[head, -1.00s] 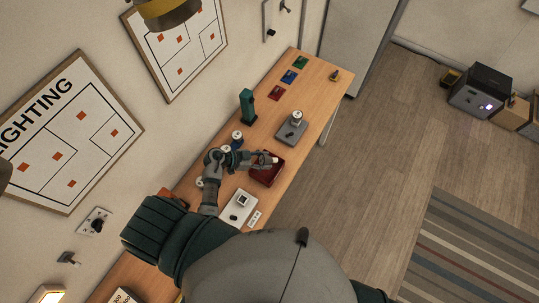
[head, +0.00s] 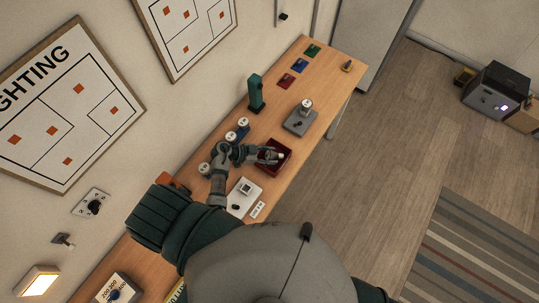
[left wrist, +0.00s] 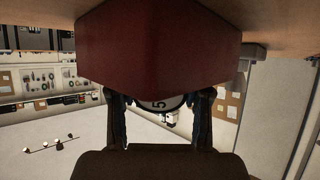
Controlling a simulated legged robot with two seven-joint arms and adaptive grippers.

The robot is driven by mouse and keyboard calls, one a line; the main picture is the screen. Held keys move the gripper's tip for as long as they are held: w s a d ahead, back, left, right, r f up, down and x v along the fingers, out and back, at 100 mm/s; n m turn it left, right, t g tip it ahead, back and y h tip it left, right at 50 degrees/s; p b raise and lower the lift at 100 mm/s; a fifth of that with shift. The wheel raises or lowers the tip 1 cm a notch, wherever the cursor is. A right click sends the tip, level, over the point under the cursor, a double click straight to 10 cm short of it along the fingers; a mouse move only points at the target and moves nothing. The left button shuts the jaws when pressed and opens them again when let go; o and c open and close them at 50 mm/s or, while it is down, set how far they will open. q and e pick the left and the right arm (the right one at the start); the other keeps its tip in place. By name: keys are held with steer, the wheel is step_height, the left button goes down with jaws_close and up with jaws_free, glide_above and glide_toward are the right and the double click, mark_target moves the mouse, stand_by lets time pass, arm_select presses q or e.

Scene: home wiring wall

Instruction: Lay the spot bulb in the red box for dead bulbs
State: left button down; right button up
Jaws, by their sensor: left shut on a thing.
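The red box (head: 288,146) stands on the wooden bench, near its right edge in the head view. My left gripper (head: 270,155) reaches over it from the left, shut on a small white-ended bulb (head: 281,156), which I take to be the spot bulb. In the left wrist view the red wall of the box (left wrist: 160,45) fills the top middle. The bulb's pale round face with a "5" (left wrist: 160,104) shows between the fingers (left wrist: 162,103), partly hidden by the box. I cannot tell whether the bulb touches the box floor. My right gripper is not in view.
White-topped bulbs (head: 231,136) stand left of the box. A grey tester-like block (head: 298,121) with a bulb and a teal upright thing (head: 256,92) stand beyond. A white plate (head: 242,199) lies nearer. Coloured cards (head: 300,65) lie at the far end.

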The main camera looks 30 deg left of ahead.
arm_select(q)
steer(key=shift+c, duration=2.2)
jaws_free()
steer(key=shift+a, duration=0.25)
steer(key=shift+s+a, duration=0.15)
steer(key=shift+a, duration=0.1)
steer(key=v, duration=0.6)
steer(key=shift+s+r, duration=0.1)
steer(key=shift+s+a+r, duration=0.15)
steer(key=shift+a+r, duration=0.05)
steer(key=shift+a, duration=0.2)
steer(key=shift+d, duration=0.1)
